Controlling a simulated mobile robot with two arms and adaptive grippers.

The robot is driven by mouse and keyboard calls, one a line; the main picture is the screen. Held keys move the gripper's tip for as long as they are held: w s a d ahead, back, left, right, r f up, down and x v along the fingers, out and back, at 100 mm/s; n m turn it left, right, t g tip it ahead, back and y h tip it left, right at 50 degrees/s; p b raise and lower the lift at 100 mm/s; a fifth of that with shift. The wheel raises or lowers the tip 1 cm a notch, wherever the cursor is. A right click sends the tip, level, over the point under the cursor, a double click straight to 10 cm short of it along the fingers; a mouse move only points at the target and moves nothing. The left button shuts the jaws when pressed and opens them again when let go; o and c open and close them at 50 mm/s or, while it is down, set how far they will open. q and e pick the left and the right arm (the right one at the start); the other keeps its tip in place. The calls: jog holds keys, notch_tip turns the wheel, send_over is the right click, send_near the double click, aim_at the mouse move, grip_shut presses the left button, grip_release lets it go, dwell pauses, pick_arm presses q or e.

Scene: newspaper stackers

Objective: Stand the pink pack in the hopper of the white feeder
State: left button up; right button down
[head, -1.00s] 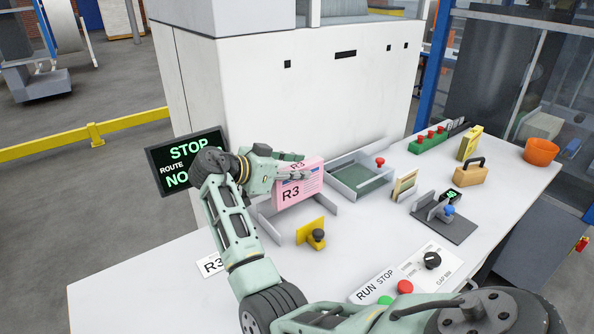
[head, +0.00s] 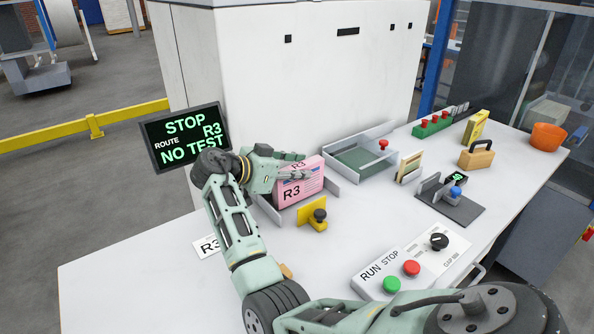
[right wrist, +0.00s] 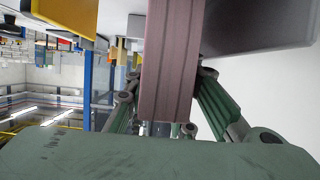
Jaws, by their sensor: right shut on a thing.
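In the right wrist view the ridged pink pack (right wrist: 168,75) sits between the green fingers (right wrist: 165,105). Grey upright guides (head: 268,211) show beside the pack on its left and right. I cannot tell whether its bottom touches the table. The large white machine (head: 290,85) stands behind. My left gripper is not in view.
A yellow bracket with a black knob (head: 311,214) stands just in front of the pack. A grey tray (head: 352,176) is to its right. The STOP screen (head: 185,137) is at the left. A button panel (head: 405,268) lies near the front. Bare table (head: 140,280) is at front left.

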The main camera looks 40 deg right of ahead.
jog(key=shift+f+b, duration=0.55)
jog(key=shift+f, duration=0.05)
jog(key=c, duration=1.4)
grip_release()
